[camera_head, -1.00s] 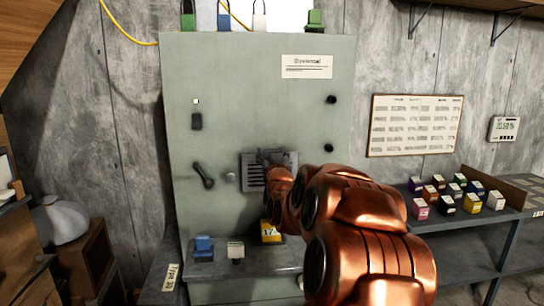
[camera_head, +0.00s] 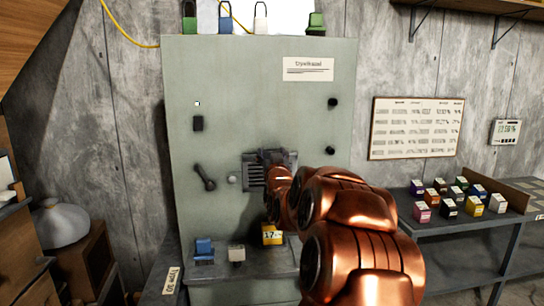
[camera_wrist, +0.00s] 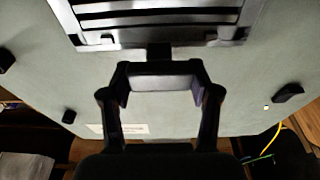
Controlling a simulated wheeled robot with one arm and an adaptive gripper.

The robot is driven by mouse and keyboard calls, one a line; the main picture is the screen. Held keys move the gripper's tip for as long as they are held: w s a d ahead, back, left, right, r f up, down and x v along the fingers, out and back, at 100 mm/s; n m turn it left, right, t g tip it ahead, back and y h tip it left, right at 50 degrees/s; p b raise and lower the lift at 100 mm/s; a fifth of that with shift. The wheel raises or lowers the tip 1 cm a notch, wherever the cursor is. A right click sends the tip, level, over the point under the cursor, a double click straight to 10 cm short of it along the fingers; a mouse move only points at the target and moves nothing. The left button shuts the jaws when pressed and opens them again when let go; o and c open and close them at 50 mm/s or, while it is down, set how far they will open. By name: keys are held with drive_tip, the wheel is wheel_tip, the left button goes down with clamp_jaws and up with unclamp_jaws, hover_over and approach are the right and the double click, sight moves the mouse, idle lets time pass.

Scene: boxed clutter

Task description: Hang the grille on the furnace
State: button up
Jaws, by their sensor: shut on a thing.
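The furnace (camera_head: 260,95) is a tall grey-green cabinet against the wall. The grille (camera_head: 252,174) is a slatted grey metal plate at the furnace's front, partly hidden by my arm. My gripper (camera_head: 276,158) is at the grille's upper part in the head view. In the wrist view, the grille (camera_wrist: 160,18) fills the top, and a dark tab joins it to my gripper (camera_wrist: 160,72), which is shut on it. The furnace front (camera_wrist: 165,112) lies behind. I cannot tell whether the grille touches the furnace.
A lever (camera_head: 204,178) and a round knob (camera_head: 232,180) are left of the grille. Black pegs (camera_head: 332,103) are at the upper right. A blue block (camera_head: 204,250), a white block (camera_head: 236,253) and a yellow box (camera_head: 272,235) stand on the ledge below. Small boxes fill the right shelf.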

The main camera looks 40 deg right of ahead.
drive_tip(key=shift+f+b, duration=0.15)
drive_tip(key=shift+b, duration=0.3)
idle(0.5)
drive_tip(key=o, duration=1.5)
drive_tip(key=shift+s, duration=0.1)
drive_tip(key=shift+v, duration=5.9)
